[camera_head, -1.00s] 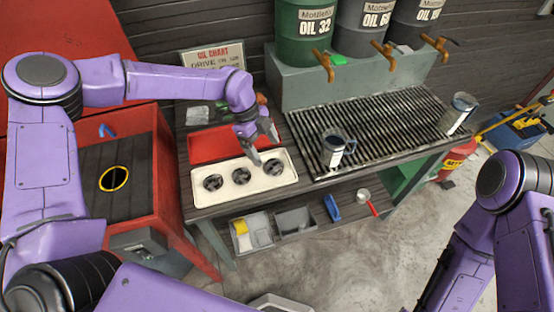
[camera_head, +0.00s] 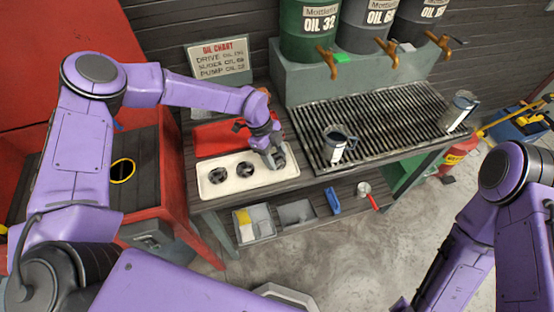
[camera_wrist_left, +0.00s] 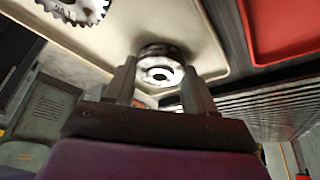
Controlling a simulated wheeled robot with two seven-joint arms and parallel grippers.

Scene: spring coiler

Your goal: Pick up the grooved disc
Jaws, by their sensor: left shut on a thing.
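A cream tray (camera_head: 222,184) on the bench holds dark discs in a row. The left disc (camera_head: 218,175) and middle disc (camera_head: 245,169) lie free in it. My left gripper (camera_head: 275,158) is down at the right end of the tray, shut on the third disc, which it largely hides in the head view. In the left wrist view this grooved disc (camera_wrist_left: 160,72), dark-sided with a pale centre hole, sits between the two fingers, at or close to the tray surface. A toothed disc (camera_wrist_left: 78,8) shows at that view's upper left. My right gripper is not in view.
A red tray (camera_head: 216,138) lies just behind the cream tray. A slatted metal rack (camera_head: 385,115) with a mug (camera_head: 337,143) stands to the right, below oil barrels (camera_head: 308,30). Grey bins (camera_head: 295,213) are on the lower shelf.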

